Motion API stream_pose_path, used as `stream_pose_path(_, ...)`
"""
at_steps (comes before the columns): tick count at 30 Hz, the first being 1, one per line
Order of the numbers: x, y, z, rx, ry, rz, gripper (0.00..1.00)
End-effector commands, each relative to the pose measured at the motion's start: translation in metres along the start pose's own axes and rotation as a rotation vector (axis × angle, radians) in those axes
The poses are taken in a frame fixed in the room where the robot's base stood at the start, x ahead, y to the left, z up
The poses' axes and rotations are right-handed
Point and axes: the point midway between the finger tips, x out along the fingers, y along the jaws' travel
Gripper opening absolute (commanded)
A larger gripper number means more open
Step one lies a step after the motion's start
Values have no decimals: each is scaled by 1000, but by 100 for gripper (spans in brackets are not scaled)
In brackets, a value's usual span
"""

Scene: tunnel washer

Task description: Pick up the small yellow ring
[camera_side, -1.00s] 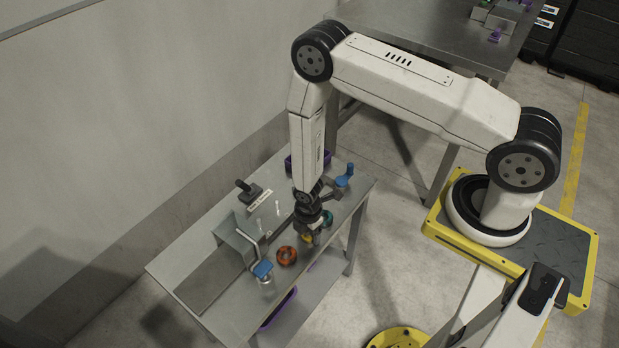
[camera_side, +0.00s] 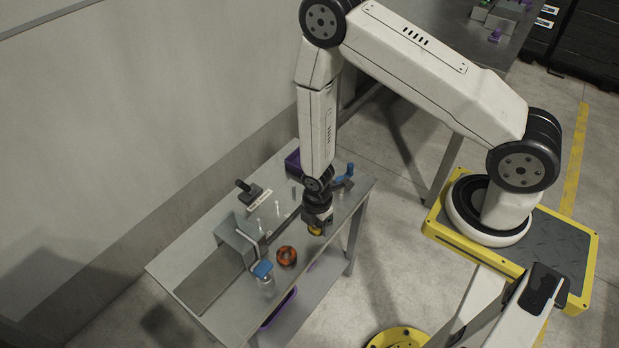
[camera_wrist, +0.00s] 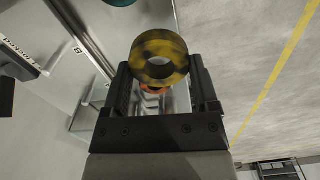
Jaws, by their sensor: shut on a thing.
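The small yellow ring (camera_wrist: 143,48) is yellow with dark smudges and sits between the two fingertips of my gripper (camera_wrist: 160,75) in the wrist view. My gripper is shut on it. In the side view, the ring (camera_side: 315,230) shows as a small yellow patch under my gripper (camera_side: 317,226), which is above the right part of the metal table. Most of the ring is hidden by the gripper there.
An orange-and-black ring (camera_side: 287,256) lies on the table (camera_side: 180,263). A blue-topped bottle (camera_side: 264,273) stands near the front edge, beside a bent metal bracket (camera_side: 238,240). A blue-handled part (camera_side: 348,172) is at the far right corner; a purple bin (camera_side: 293,161) is behind.

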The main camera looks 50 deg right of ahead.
Motion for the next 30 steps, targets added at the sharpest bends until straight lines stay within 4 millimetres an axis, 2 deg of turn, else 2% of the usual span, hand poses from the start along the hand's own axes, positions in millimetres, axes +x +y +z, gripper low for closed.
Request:
stream_pose_path(6,-32,-25,5,-1,0,2,20)
stream_pose_path(18,-58,-87,18,-1,-1,-1,20)
stream_pose_path(24,-66,-104,21,-1,-1,0,20)
stream_pose_path(30,-69,-112,23,-1,-1,1,20)
